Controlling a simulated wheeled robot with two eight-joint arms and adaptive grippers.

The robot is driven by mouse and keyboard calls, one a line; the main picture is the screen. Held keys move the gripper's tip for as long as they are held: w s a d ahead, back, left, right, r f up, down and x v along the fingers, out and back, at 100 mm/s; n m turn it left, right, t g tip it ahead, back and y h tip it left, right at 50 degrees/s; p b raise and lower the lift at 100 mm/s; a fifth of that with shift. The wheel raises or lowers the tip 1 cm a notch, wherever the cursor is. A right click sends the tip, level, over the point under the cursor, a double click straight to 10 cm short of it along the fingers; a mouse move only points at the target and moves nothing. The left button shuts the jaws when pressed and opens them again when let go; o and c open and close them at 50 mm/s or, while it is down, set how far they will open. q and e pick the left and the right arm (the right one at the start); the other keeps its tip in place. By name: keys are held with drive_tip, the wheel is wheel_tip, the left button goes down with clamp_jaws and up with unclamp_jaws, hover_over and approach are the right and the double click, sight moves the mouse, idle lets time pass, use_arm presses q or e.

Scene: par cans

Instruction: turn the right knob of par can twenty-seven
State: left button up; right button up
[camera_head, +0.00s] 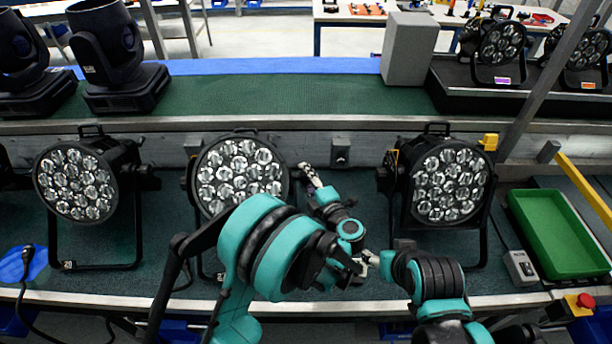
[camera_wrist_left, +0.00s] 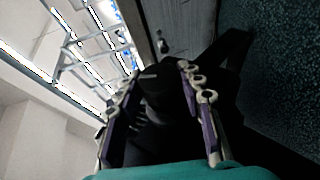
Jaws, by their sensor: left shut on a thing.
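The middle par can (camera_head: 240,172) is a black lamp with several clear lenses, standing on the green-grey work surface; its number is mostly hidden behind my left arm. My left gripper (camera_head: 308,172) is at the right side of this lamp. In the left wrist view, the fingers of my left gripper (camera_wrist_left: 160,84) are on either side of a dark round knob (camera_wrist_left: 154,92) and are shut on it. The knob is hidden in the head view. My right arm comes in from the lower right; its gripper (camera_head: 366,262) is small and partly hidden, and I cannot tell its opening.
Another par can (camera_head: 75,183) stands at left and one (camera_head: 448,184) at right. A green tray (camera_head: 512,203) and a grey switch box (camera_head: 520,267) are at far right. A metal rail (camera_head: 330,125) runs behind the lamps. Some surface is clear between the middle and right lamps.

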use_arm(q)
drive_tip(key=g+p, duration=0.2)
drive_tip(key=m+g+h+p, duration=0.1)
drive_tip(key=g+p, duration=0.1)
drive_tip(key=shift+r+p, duration=0.35)
drive_tip(key=shift+m+g+p, duration=0.3)
drive_tip(key=shift+g+p, duration=0.4)
drive_tip(key=shift+g, duration=0.3)
drive_tip(key=shift+w+f+m+g+h+p, duration=0.1)
drive_tip(key=shift+m+g+h+p, duration=0.2)
drive_tip(key=shift+g+h+p, duration=0.65)
drive_tip(key=shift+f+m+g+y+p, duration=0.15)
drive_tip(key=shift+m+g+y+p, duration=0.25)
drive_tip(key=shift+g, duration=1.35)
drive_tip(key=o, duration=1.2)
drive_tip(key=shift+f, duration=0.1)
